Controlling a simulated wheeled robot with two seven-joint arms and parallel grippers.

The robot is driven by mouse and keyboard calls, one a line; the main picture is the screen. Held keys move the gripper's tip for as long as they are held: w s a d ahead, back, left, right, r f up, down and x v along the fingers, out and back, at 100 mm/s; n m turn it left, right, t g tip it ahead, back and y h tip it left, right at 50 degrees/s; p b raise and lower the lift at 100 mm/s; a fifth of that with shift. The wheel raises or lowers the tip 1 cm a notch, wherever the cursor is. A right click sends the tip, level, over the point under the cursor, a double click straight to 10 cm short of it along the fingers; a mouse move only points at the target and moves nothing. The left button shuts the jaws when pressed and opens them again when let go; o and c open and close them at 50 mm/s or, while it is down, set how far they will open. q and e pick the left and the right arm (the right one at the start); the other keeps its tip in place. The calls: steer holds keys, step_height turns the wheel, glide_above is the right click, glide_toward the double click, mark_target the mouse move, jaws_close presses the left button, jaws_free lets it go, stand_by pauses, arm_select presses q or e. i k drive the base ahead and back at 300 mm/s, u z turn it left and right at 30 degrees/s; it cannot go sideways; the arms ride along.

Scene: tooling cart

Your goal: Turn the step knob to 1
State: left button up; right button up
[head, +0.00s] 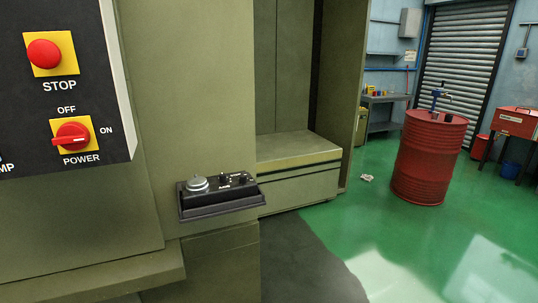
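A small dark control box (220,199) juts out from the olive machine's front, near the middle of the head view. On its top are a silver round dial (197,184) at the left and small black knobs (237,178) at the right. Their markings are too small to read, so I cannot tell which is the step knob or where it points. Neither of my grippers is in view.
A black panel (20,120) at upper left carries a red STOP button (43,53) and a red POWER switch (72,136). The olive machine (190,90) fills the left. A red drum (428,160) stands at right on open green floor (340,215).

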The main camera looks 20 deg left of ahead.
mark_target(243, 177)
steer(key=i, duration=1.2)
steer(key=z, duration=1.45)
steer(key=i, duration=1.9)
steer(key=u, duration=3.55)
